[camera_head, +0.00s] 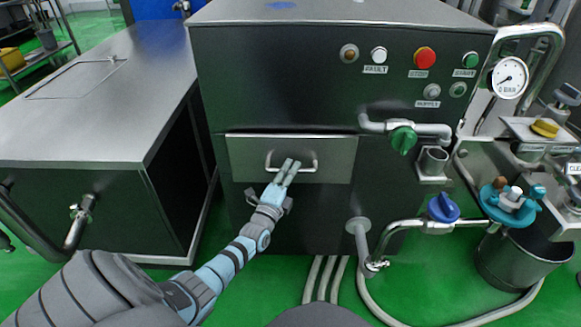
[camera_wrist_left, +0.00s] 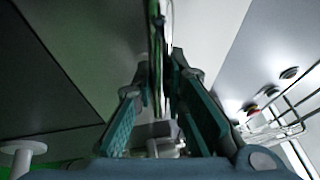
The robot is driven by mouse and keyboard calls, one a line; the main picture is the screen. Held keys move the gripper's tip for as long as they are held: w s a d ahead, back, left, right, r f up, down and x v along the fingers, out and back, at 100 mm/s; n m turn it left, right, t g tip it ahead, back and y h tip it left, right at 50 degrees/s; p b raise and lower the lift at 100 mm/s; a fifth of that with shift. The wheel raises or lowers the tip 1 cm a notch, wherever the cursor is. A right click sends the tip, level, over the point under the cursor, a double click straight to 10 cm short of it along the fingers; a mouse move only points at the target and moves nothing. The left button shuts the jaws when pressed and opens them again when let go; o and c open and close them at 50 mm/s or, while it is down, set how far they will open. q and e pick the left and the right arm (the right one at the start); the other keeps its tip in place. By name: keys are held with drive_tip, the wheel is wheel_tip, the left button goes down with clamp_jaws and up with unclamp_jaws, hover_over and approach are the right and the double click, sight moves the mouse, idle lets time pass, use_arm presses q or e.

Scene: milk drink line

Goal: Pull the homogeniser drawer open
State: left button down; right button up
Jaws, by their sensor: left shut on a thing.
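The homogeniser (camera_head: 280,85) is a dark steel cabinet with a lighter metal drawer (camera_head: 338,160) low in its front. The drawer front looks about flush with the cabinet; a small gap cannot be ruled out. Its U-shaped bar handle (camera_head: 315,163) sits in the middle. My left gripper (camera_head: 288,170) reaches up from below and is shut on the handle, near the bar's middle. The left wrist view shows both teal-padded fingers of the left gripper (camera_wrist_left: 160,105) around a thin bar, seen end-on and partly hidden. My right gripper is in neither view.
Buttons and a red knob (camera_head: 425,58) are above the drawer. A green-handled valve (camera_head: 403,139) and a blue-handled valve (camera_head: 443,207) stick out on the right. A steel bench (camera_head: 100,100) stands at left, a bucket (camera_head: 520,262) at lower right. Hoses run over the green floor.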

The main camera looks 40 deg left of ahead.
use_arm(q)
drive_tip(key=s+d+p, duration=1.1)
drive_tip(key=s+d, duration=0.1)
drive_tip(key=s, duration=0.4)
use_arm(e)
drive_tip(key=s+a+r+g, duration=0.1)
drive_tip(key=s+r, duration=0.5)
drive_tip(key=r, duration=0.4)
use_arm(q)
drive_tip(key=shift+d, duration=0.1)
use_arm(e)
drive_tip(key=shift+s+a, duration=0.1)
use_arm(q)
drive_tip(key=c, duration=1.6)
unclamp_jaws()
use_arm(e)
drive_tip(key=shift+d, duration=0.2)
use_arm(q)
drive_tip(key=v, duration=1.2)
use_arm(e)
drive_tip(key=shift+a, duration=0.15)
